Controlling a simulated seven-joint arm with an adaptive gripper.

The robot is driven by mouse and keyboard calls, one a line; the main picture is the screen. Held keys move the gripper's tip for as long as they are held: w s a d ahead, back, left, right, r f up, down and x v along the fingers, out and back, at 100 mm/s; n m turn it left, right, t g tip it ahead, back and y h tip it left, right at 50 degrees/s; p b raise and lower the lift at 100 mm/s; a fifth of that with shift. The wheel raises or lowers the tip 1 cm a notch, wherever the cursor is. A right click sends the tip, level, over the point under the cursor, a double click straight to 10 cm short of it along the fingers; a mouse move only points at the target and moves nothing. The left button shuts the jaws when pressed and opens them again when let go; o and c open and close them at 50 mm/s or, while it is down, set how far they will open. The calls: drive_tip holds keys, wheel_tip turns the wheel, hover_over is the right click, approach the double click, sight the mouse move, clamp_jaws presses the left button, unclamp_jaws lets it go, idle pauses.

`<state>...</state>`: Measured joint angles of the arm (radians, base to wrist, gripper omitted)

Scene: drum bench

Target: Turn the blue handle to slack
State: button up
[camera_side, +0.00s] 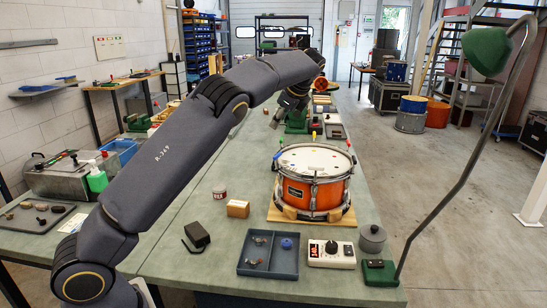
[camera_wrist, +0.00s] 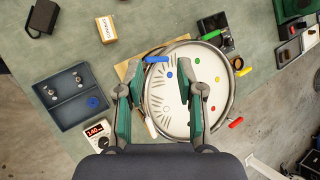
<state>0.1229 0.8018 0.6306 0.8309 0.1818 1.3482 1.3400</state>
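The blue handle (camera_wrist: 157,59) sits at the rim of the drum (camera_wrist: 220,118), beside a blue dot on the white head. My gripper (camera_wrist: 160,67) is open in the wrist view, with a green-and-grey finger on either side. The blue handle shows near the gap between the fingertips, and nothing is gripped. The height of the fingertips over the handle cannot be told. In the side view the orange drum (camera_side: 297,193) stands on a wooden base, and my gripper (camera_side: 277,120) is above and behind it. The handles are small there.
Green (camera_wrist: 211,35), yellow (camera_wrist: 244,71), red (camera_wrist: 235,122) and white (camera_wrist: 150,127) handles ring the drum.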

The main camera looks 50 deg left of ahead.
drive_tip(key=w+d+r+m+t+y, duration=0.1)
drive_tip(key=d+r+m+y, duration=0.4)
drive_tip(key=d+m, duration=0.1)
drive_tip(key=shift+w+r+m, duration=0.2)
drive_tip(key=shift+r+m, duration=0.1)
drive_tip(key=shift+m, duration=0.3)
drive_tip(key=n+t+h, duration=0.3)
drive_tip(key=n+h, duration=0.8)
drive_tip(key=n, duration=1.3)
approach(277, 154)
drive_tip(key=x, duration=1)
drive_tip(key=shift+w+f, duration=0.15)
drive_tip(key=shift+f, duration=0.1)
